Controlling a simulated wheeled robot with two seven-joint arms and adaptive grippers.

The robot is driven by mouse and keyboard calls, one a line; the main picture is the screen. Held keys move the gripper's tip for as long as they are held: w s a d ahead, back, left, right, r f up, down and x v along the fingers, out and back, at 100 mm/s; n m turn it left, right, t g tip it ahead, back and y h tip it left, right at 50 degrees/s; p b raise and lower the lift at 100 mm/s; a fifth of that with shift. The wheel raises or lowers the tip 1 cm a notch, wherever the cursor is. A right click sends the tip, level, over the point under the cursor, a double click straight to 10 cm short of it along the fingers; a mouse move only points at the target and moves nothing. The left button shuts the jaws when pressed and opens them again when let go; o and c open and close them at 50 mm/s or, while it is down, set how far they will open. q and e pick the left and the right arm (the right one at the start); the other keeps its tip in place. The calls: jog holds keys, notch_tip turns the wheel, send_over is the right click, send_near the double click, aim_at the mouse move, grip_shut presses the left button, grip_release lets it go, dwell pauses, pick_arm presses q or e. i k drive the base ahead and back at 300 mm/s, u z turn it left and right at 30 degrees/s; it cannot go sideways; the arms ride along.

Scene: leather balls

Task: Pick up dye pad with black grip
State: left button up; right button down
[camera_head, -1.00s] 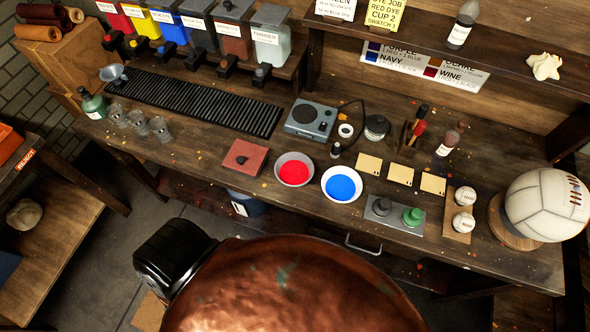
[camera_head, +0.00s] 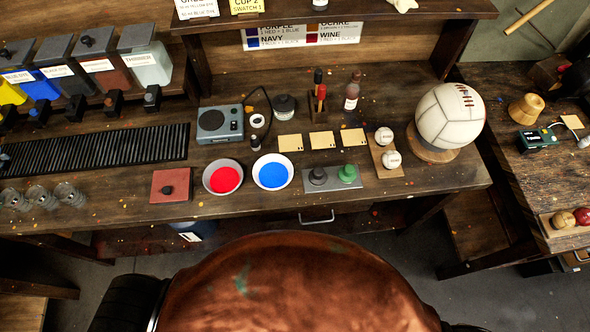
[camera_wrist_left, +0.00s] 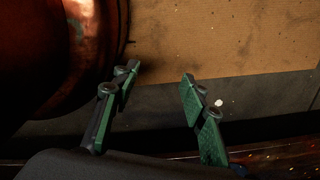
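The dye pad with the black grip (camera_head: 318,176) stands upright on a small grey tray (camera_head: 333,187) near the front edge of the workbench. A similar pad with a green grip (camera_head: 348,173) stands just right of it on the same tray. My left gripper (camera_wrist_left: 158,97) shows only in the left wrist view. Its two green-padded fingers are apart with nothing between them. Neither gripper shows in the head view, so their distance from the pad cannot be told. My right gripper is not in view.
Bowls of red (camera_head: 223,180) and blue dye (camera_head: 272,175) stand left of the tray. Two white balls (camera_head: 389,148) lie on a board to its right, near a large white ball (camera_head: 450,115). Tan swatches (camera_head: 322,140) lie behind. A red square (camera_head: 171,186) lies further left.

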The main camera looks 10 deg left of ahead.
aim_at(317, 176)
jog(key=z, duration=2)
jog(key=k, duration=0.9)
jog(key=u, duration=1.35)
jog(key=i, duration=0.5)
jog(key=z, duration=0.05)
